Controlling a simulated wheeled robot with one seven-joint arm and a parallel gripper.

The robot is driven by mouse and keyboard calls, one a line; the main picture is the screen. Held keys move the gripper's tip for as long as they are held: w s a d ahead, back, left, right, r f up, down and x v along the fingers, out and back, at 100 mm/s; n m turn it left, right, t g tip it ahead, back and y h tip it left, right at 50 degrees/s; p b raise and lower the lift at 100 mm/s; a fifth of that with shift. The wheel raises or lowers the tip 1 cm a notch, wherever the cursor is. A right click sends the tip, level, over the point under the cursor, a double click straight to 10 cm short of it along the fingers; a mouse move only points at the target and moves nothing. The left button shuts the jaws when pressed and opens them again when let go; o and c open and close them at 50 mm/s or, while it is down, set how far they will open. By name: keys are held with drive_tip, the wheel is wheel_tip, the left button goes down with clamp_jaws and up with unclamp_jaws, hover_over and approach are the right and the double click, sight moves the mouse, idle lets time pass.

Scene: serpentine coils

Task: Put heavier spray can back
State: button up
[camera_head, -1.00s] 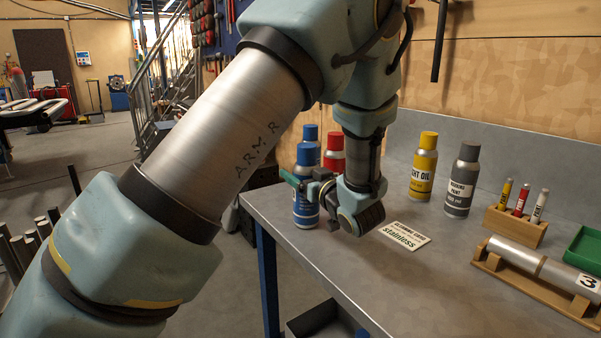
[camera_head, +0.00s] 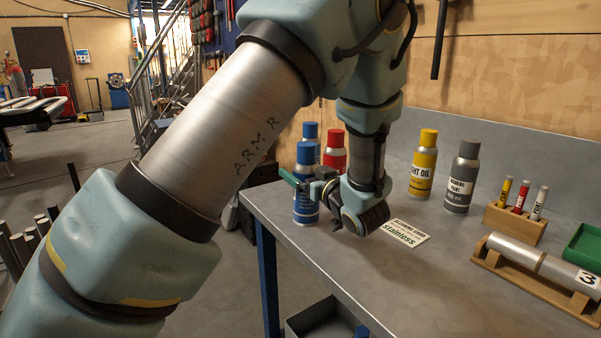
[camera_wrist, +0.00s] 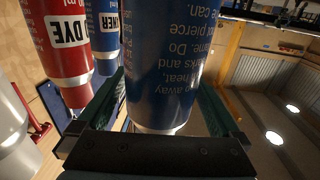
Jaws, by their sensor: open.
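A blue spray can (camera_head: 305,208) with a blue cap stands upright at the near left end of the grey workbench (camera_head: 330,262). My gripper (camera_head: 302,183) is open at the can's mid height, with the green fingers on either side of it. In the wrist view the blue can (camera_wrist: 160,65) fills the space between the fingers, with small print on its side. I cannot tell whether either finger touches it. A second blue can (camera_head: 311,132) and a red can (camera_head: 334,150) stand behind it, partly hidden. The red can (camera_wrist: 62,45) reads "DYE" in the wrist view.
A yellow light oil can (camera_head: 423,172) and a grey marking paint can (camera_head: 461,182) stand farther right. A "stainless" card (camera_head: 404,233) lies near my wrist. A marker block (camera_head: 514,224), a tube on a wooden cradle (camera_head: 540,268) and a green tray (camera_head: 585,246) are at right.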

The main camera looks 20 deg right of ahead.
drive_tip(key=s+d+b, duration=0.1)
drive_tip(key=s+b, duration=0.1)
drive_tip(key=s, duration=0.8)
drive_tip(key=shift+s, duration=0.4)
drive_tip(key=shift+d, duration=0.15)
